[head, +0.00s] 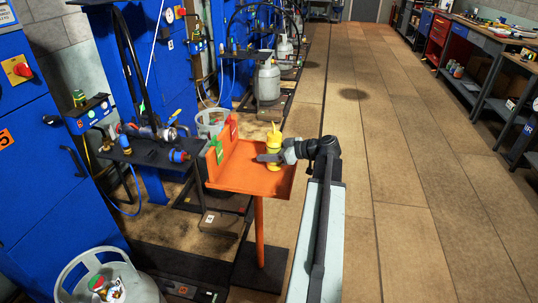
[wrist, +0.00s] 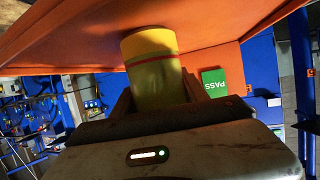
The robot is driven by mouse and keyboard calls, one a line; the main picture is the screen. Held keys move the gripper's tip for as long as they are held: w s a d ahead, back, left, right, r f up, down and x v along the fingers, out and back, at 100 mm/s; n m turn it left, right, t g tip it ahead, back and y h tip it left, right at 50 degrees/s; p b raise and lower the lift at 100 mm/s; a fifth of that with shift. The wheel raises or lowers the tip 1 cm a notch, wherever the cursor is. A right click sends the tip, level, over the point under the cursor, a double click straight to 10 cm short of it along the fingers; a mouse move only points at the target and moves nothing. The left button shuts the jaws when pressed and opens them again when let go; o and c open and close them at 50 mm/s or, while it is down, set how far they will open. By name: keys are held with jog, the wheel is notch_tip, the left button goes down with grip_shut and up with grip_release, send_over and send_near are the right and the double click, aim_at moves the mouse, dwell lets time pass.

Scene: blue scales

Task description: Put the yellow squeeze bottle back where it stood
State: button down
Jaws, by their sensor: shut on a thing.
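The yellow squeeze bottle (head: 274,147) is upright at the right side of the orange tray stand (head: 235,180), nozzle up in the head view. My gripper (head: 268,158) reaches in from the right and is shut on the bottle. In the wrist view the bottle (wrist: 152,72) is between the fingers of my gripper (wrist: 155,100), with a red band near its end. That end is close to the orange surface (wrist: 80,30); I cannot tell whether it touches.
A green PASS card (wrist: 214,82) shows beside the bottle in the wrist view. Blue cabinets (head: 40,190) line the left, with a gas cylinder (head: 110,280) in front. The floor (head: 430,200) to the right is clear.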

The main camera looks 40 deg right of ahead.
jog(key=c, duration=0.6)
grip_release()
jog(key=shift+f, duration=0.1)
jog(key=shift+r+p, duration=0.35)
jog(key=p+v, duration=0.4)
jog(key=v, duration=0.7)
jog(key=shift+s, duration=0.4)
jog(key=shift+d, duration=0.15)
